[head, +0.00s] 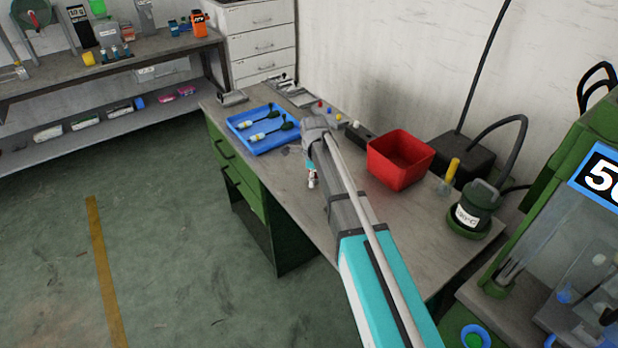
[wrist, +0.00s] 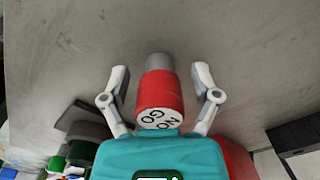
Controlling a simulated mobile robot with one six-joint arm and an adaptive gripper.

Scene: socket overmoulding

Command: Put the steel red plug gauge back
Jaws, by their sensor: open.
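The steel and red plug gauge (wrist: 157,92) shows in the wrist view, with a grey steel end, a red body and a white end face lettered GO and NO. My gripper (wrist: 158,80) is open, with one finger on each side of the gauge and a visible gap on both sides. Grey bench surface lies behind it; I cannot tell whether the gauge touches it. In the head view my gripper (head: 311,180) is small, at the bench's front edge, partly hidden by my arm. I cannot make out the gauge there.
A blue tray (head: 236,126) with dark-handled tools lies left of my arm. A red bin (head: 399,168) and a dark green canister (head: 474,212) stand to the right. Small coloured pieces and a dark block (head: 358,136) lie behind my wrist. Bare bench (head: 290,178) shows near the front edge.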

